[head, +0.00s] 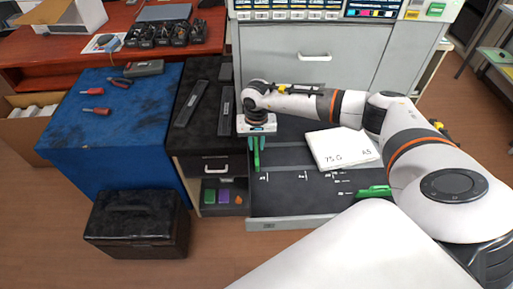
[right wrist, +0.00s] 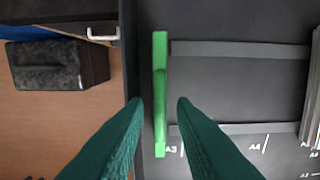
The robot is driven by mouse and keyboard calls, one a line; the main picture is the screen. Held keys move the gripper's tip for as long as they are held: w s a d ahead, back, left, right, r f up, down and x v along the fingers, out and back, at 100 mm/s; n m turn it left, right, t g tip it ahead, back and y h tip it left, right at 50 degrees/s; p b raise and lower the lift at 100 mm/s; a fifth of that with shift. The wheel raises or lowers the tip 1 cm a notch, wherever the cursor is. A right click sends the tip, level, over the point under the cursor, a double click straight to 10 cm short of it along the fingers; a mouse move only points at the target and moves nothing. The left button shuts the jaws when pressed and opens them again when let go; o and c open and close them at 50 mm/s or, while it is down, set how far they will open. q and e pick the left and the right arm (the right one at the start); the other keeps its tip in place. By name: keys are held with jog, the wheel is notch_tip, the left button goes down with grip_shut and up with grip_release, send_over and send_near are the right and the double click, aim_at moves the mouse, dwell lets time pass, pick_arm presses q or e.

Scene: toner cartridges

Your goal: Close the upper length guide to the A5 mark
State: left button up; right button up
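The open paper drawer (head: 290,222) has white size marks on its dark floor. A long bright green guide (right wrist: 160,95) stands near the drawer's left wall, close to the A3 mark (right wrist: 170,149) in the right wrist view; the A4 mark lies to its right. My right gripper (head: 256,160) points down at the drawer's left side. In the right wrist view its dark green fingers (right wrist: 161,101) are open, one on each side of the guide with gaps; I cannot tell how deep they reach. Another green guide (head: 374,192) is at the drawer's right front. My left gripper is out of view.
A white paper stack (head: 341,149) marked 75G A5 lies in the drawer's right rear, beneath my right arm. The grey printer body (head: 290,55) rises behind. A dark cabinet (head: 200,145) and a blue cabinet (head: 115,130) stand left; a black case (head: 137,222) is on the floor.

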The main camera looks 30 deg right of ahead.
jog(key=shift+c, duration=0.2)
grip_shut()
jog(key=shift+s+d, duration=0.5)
jog(key=shift+d, duration=0.35)
jog(key=shift+s+d, duration=0.55)
jog(key=shift+d, duration=0.25)
jog(key=shift+s+d, duration=0.5)
jog(key=shift+d, duration=0.35)
jog(key=shift+s+d, duration=0.5)
jog(key=shift+d, duration=0.3)
jog(key=shift+s+d, duration=0.5)
jog(key=shift+d, duration=0.35)
jog(key=shift+s+d, duration=0.5)
jog(key=shift+d, duration=0.3)
jog(key=shift+s+d+b, duration=0.4)
jog(key=shift+s+d, duration=0.65)
jog(key=shift+d, duration=0.6)
jog(key=shift+s+d+b, duration=0.45)
jog(key=shift+s+d, duration=0.55)
jog(key=shift+d, duration=0.7)
jog(key=shift+s+d+b, duration=0.4)
jog(key=shift+s+d, duration=0.65)
jog(key=shift+d, duration=0.6)
jog(key=shift+o, duration=0.2)
grip_release()
jog(key=shift+d, duration=0.1)
